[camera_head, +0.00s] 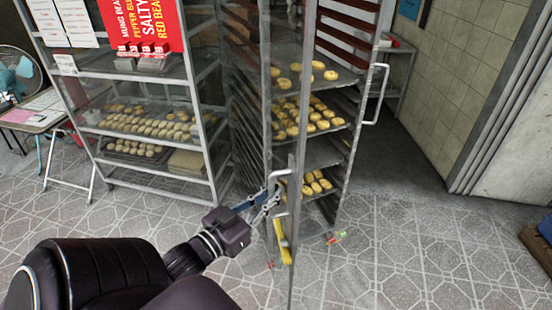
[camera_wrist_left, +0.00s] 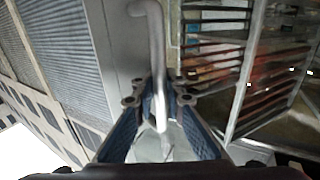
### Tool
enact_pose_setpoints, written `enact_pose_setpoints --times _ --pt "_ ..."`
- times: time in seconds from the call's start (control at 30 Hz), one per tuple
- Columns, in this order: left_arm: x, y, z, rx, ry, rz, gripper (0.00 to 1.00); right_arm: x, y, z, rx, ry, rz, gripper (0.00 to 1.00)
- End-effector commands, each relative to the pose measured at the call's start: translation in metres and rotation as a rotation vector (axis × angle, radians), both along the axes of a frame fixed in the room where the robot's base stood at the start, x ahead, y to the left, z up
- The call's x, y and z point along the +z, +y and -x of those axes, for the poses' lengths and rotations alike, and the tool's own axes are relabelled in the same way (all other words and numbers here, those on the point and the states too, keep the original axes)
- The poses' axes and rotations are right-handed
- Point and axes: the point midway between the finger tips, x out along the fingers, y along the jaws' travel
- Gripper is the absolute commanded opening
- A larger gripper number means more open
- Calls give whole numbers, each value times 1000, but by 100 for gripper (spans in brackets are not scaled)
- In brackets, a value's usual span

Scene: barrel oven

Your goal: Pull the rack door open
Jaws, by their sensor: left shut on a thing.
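The tall metal rack (camera_head: 345,165) stands in the middle of the head view, with buns on several trays. Its door (camera_head: 296,150) shows nearly edge-on at the front, as a narrow metal frame standing out toward me. My left gripper (camera_head: 272,196) is shut on the door handle (camera_head: 279,174), a bent metal bar. In the left wrist view the handle (camera_wrist_left: 157,50) runs down between the fingers of the left gripper (camera_wrist_left: 158,98). The fingers hide part of the bar. My right gripper is not in view.
A shelf unit (camera_head: 209,140) with buns and a red sign (camera_head: 150,25) stands at the left. A second bent handle (camera_head: 376,97) is on the rack's right side. Tiled floor (camera_head: 400,250) is clear at the front right. A tiled wall (camera_head: 470,80) is at the right.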

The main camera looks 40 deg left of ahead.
Motion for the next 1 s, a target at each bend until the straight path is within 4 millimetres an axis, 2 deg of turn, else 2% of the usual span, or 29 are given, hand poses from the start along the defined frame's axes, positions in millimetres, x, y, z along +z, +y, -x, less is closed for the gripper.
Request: enact_pose_setpoints --times 0.03,0.23,0.27,0.4,0.77,0.87,1.0 --pt "-8 -1 2 0 18 6 0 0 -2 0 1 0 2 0" --pt "-8 -1 2 1 17 5 0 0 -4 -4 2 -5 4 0" --pt "-8 -1 2 1 17 5 13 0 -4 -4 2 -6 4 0" --pt "-5 -1 1 0 12 3 28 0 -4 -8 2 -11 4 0" --pt "-2 -1 4 0 6 1 28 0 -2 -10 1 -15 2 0" --pt "-3 -1 14 1 7 2 28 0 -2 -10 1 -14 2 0" --pt "-4 -1 37 2 11 2 28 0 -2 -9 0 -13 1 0"
